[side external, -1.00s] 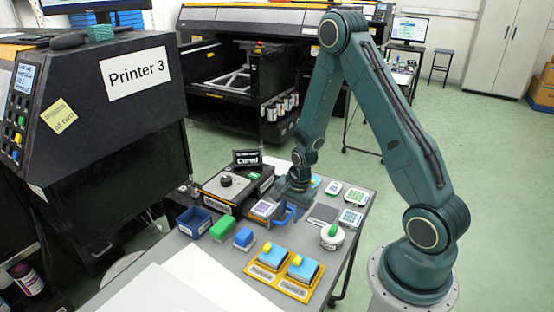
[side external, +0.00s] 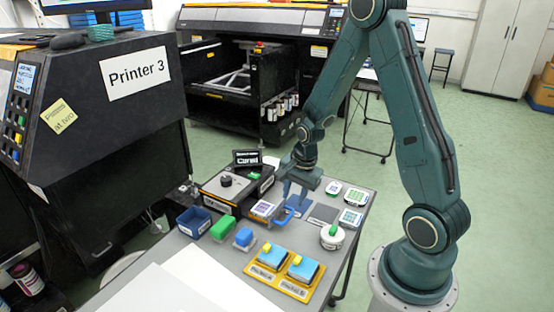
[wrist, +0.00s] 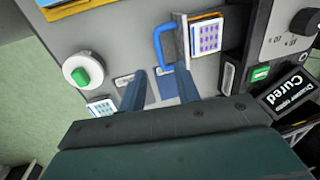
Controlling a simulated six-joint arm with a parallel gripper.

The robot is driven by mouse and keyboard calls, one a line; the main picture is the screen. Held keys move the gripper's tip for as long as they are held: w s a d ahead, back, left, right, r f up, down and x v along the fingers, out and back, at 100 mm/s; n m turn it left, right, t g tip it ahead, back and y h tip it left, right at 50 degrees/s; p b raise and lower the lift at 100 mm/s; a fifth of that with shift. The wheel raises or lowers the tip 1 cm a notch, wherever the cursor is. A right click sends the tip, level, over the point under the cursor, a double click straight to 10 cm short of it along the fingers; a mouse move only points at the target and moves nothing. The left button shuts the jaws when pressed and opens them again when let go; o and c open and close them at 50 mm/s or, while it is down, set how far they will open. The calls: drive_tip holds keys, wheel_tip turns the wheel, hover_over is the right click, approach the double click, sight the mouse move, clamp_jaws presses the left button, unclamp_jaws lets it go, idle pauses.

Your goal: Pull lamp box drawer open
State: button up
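The lamp box (side external: 222,191) is a dark box with a knob on top, beside a black sign reading "Cured" (side external: 247,157). Its drawer stands out on the right side, with a printed colour card (side external: 263,209) lying in it and a blue loop handle (side external: 291,213) on its front. The wrist view shows the handle (wrist: 162,44) and the card (wrist: 206,38) near the top middle, with the box (wrist: 268,45) to their right. My gripper (wrist: 160,84) is open and empty, fingers apart, above the table and clear of the handle. In the side view it (side external: 300,188) hovers just behind the handle.
A yellow tray (side external: 262,284) with blue pads is in front. A white round pot with green knob (side external: 332,234) and several cards are at the right.

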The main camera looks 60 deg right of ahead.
wheel_tip(320, 180, up, 6)
drive_tip(key=s, duration=0.1)
drive_tip(key=shift+r, duration=0.25)
idle(0.4)
wheel_tip(320, 180, up, 7)
idle(1.3)
drive_tip(key=shift+s, duration=0.1)
drive_tip(key=s+a+r+n+t, duration=0.3)
drive_tip(key=s+a+r+n, duration=0.8)
drive_tip(key=s+a+n, duration=0.3)
drive_tip(key=n, duration=0.3)
drive_tip(key=shift+s+r+n+t, duration=0.15)
drive_tip(key=shift+r+n+t, duration=0.15)
drive_tip(key=shift+n, duration=0.1)
